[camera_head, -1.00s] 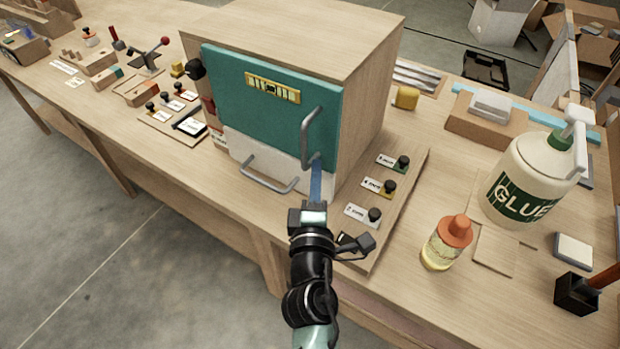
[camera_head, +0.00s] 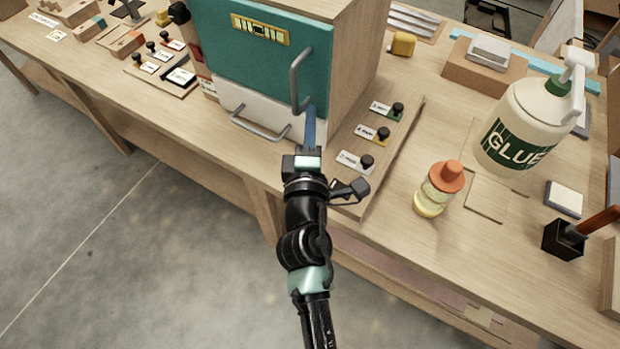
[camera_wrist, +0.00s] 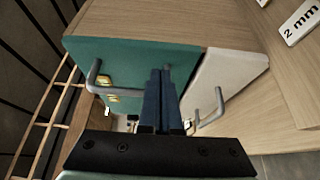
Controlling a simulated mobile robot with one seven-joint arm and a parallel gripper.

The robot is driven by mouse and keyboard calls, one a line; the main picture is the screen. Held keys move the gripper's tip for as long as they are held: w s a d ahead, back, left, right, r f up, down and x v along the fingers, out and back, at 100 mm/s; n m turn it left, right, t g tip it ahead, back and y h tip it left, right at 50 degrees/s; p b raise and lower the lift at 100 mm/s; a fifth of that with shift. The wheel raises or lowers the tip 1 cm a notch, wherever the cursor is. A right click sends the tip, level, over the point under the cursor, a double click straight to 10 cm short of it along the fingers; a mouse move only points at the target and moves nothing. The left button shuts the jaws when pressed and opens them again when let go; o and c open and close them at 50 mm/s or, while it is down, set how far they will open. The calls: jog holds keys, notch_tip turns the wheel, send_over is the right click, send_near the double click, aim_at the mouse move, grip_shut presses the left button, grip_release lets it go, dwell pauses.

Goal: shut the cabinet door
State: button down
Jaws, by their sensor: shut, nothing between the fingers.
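The cabinet (camera_head: 356,75) stands on the workbench, with a teal door (camera_head: 228,50) above a white front panel (camera_head: 235,97). The teal door has an upright grey handle (camera_head: 296,80) near its right edge; it also shows in the wrist view (camera_wrist: 93,75). The door looks about flush with the cabinet, but I cannot tell whether a small gap remains. The white panel has its own grey handle (camera_head: 258,128). My gripper (camera_head: 309,110) is shut and empty, its blue fingers close to the lower end of the door handle. I cannot tell whether they touch the cabinet.
A board with several knobs (camera_head: 382,134) lies right of the cabinet. Farther right stand an orange-capped bottle (camera_head: 438,190) and a large glue bottle (camera_head: 520,125). More blocks and knobs (camera_head: 150,55) lie to the left. Open floor lies in front of the bench.

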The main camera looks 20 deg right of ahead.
jog(key=s+d+b+v, duration=0.1)
jog(key=d+b+v, duration=0.1)
jog(key=v, duration=0.8)
jog(key=shift+s, duration=0.1)
jog(key=w+a+r+m+t, duration=0.2)
jog(key=w+r+m, duration=0.15)
jog(key=r, duration=0.85)
jog(key=w+a+r+m+t, duration=0.25)
jog(key=r+m, duration=0.25)
jog(key=r, duration=0.6)
jog(key=s+a+r+m+t+y, duration=0.1)
jog(key=s+a+r+t+y, duration=0.1)
jog(key=r, duration=0.6)
jog(key=s+a+r+m+t+y, duration=0.2)
jog(key=s+a+r+y, duration=0.1)
jog(key=r, duration=0.5)
jog(key=s+a+r+m+t+y, duration=0.1)
jog(key=s+a+r+t+y, duration=0.1)
jog(key=r, duration=0.6)
jog(key=s+a, duration=0.1)
jog(key=a, duration=0.1)
jog(key=shift+s+a+m, duration=0.35)
jog(key=shift+t, duration=0.25)
